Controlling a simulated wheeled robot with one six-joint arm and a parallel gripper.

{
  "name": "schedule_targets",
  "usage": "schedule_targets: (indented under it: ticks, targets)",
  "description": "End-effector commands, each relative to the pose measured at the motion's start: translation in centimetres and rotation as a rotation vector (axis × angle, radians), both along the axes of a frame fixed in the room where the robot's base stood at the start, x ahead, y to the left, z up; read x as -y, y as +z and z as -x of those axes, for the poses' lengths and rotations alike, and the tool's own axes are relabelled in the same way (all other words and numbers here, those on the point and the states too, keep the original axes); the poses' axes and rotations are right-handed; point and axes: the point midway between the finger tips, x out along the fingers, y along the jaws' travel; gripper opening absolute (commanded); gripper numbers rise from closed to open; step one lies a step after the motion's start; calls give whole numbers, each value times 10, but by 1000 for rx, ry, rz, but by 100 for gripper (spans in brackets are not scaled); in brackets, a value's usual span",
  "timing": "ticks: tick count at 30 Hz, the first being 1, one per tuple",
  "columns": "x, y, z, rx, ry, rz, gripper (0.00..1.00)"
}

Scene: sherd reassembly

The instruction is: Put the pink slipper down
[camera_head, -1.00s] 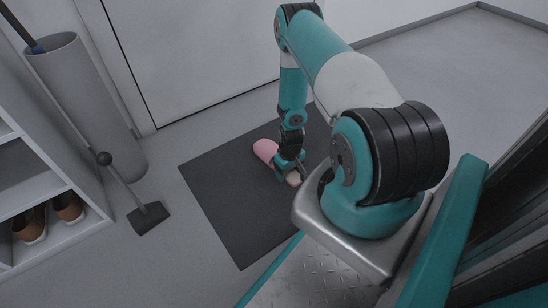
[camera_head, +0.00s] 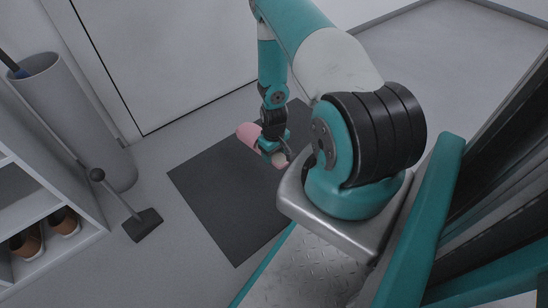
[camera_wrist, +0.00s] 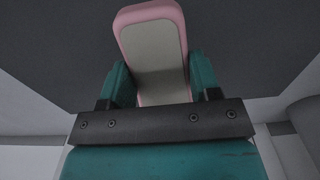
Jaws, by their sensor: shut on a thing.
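The pink slipper (camera_head: 248,134) is in my gripper (camera_head: 276,155), over the dark mat (camera_head: 222,207) in the head view. In the wrist view the slipper (camera_wrist: 152,52) shows a pale sole with a pink rim, between the two teal fingers of my gripper (camera_wrist: 160,84). The gripper is shut on it. The slipper looks raised above the mat, but its exact height is hard to tell. My gripper and arm hide part of it in the head view.
A shelf (camera_head: 50,205) with brown shoes (camera_head: 64,222) stands at the left. A grey cylindrical bin (camera_head: 75,115) and a dark long-handled tool (camera_head: 142,224) are near it. A white door (camera_head: 165,55) is behind the mat. Most of the mat is clear.

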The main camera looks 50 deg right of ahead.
Motion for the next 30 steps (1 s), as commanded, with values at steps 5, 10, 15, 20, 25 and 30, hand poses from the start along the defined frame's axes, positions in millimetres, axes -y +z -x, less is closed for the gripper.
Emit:
schedule_targets:
  ticks: [5, 10, 15, 20, 25, 30]
  targets:
    - [0, 60, -1, 2, 0, 1, 32]
    - [0, 89, 0, 0, 0, 0, 32]
    - [0, 101, 0, 0, 0, 0, 32]
    - [0, 103, 0, -1, 0, 0, 32]
    - [-7, 119, -11, 3, 16, 2, 32]
    - [-40, 180, -46, 7, 66, 4, 32]
